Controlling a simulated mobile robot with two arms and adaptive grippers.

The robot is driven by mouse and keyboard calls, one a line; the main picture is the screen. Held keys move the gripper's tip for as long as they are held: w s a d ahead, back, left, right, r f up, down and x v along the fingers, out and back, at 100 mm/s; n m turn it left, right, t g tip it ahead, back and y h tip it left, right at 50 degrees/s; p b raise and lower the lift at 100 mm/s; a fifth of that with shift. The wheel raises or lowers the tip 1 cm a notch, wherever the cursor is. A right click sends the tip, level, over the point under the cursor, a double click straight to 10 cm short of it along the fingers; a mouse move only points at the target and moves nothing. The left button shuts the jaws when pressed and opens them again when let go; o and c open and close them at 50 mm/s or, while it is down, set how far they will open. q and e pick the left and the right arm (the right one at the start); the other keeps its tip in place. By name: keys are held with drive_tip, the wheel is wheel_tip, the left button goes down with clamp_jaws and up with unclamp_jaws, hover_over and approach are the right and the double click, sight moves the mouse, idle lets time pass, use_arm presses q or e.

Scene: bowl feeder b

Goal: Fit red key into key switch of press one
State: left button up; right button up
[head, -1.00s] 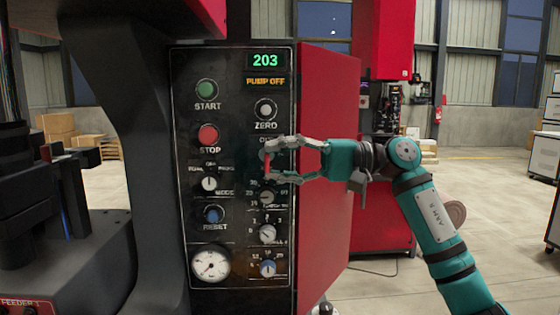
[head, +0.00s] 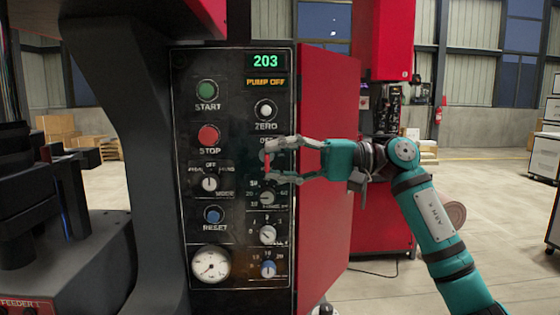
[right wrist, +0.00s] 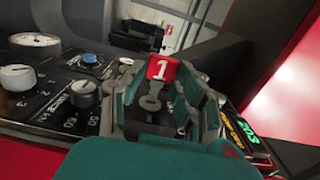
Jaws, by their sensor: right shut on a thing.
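The red key shows its red tag marked "1" (right wrist: 162,68) between my fingers in the right wrist view. In the head view it is a small red strip (head: 267,160) at the fingertips. My right gripper (head: 268,161) is shut on it, in front of the control panel of the press (head: 232,130). The fingers cover the panel area below the ZERO knob, where a label starting "OF" and part of a round fitting show. I cannot tell whether the key touches the key switch there. My left gripper is not in view.
Dials and buttons surround the fingers: the ZERO knob (head: 265,110) above, a selector knob (head: 268,198) below, and the MODE switch (head: 209,184) to the left. Open floor lies to the right.

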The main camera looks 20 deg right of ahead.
drive_tip(key=shift+w+d, duration=0.2)
drive_tip(key=shift+w, duration=0.8)
idle(2.8)
drive_tip(key=shift+w+d+r, duration=0.1)
drive_tip(key=shift+w+r, duration=0.05)
drive_tip(key=shift+w, duration=0.05)
idle(1.3)
drive_tip(key=shift+w, duration=0.1)
idle(2.6)
